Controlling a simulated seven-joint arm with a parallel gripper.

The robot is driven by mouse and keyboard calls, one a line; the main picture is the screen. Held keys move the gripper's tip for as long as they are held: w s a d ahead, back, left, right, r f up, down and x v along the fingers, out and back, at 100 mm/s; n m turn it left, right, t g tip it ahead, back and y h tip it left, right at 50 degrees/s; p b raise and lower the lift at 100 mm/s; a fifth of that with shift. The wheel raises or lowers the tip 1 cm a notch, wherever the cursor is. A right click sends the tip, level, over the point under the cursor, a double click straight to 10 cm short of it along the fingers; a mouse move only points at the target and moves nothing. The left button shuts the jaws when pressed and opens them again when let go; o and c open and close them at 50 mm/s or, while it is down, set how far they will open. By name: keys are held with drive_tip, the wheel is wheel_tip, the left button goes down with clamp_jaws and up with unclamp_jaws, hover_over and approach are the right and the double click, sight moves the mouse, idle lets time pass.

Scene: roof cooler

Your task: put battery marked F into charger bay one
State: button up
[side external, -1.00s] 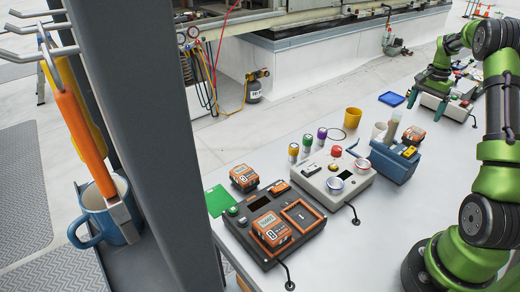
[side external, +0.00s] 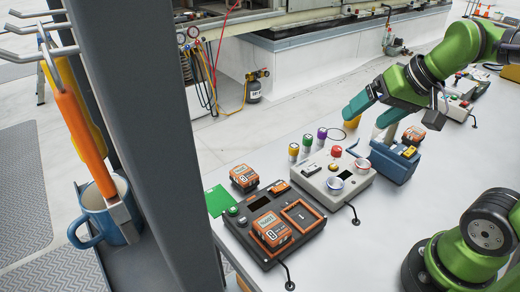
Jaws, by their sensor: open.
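The dark grey charger (side external: 250,212) sits at the table's near left edge. An orange-and-black battery (side external: 271,230) sits in its left bay. The orange-framed bay (side external: 301,214) to the right looks empty. A second battery (side external: 243,178) stands at the charger's back left. A third battery (side external: 413,135) is by the blue box at the right. The letters on the batteries are too small to read surely. My gripper (side external: 376,112) is open and empty, with teal fingers spread. It hangs above the table, to the left of the third battery in the picture.
The blue box (side external: 391,164) with a yellow item on top stands below my gripper. A light grey device (side external: 325,182) with a red knob is left of it. Several coloured cylinders (side external: 307,140) stand behind that device. A green card (side external: 218,200) lies left of the charger.

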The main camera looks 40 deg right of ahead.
drive_tip(key=shift+o, duration=1.1)
drive_tip(key=shift+n+t+y, duration=0.3)
drive_tip(key=shift+n, duration=0.5)
drive_tip(key=s+a, duration=0.1)
drive_tip(key=s+a+f, duration=0.1)
drive_tip(key=s+a, duration=0.1)
drive_tip(key=shift+f, duration=0.15)
drive_tip(key=shift+d, duration=0.1)
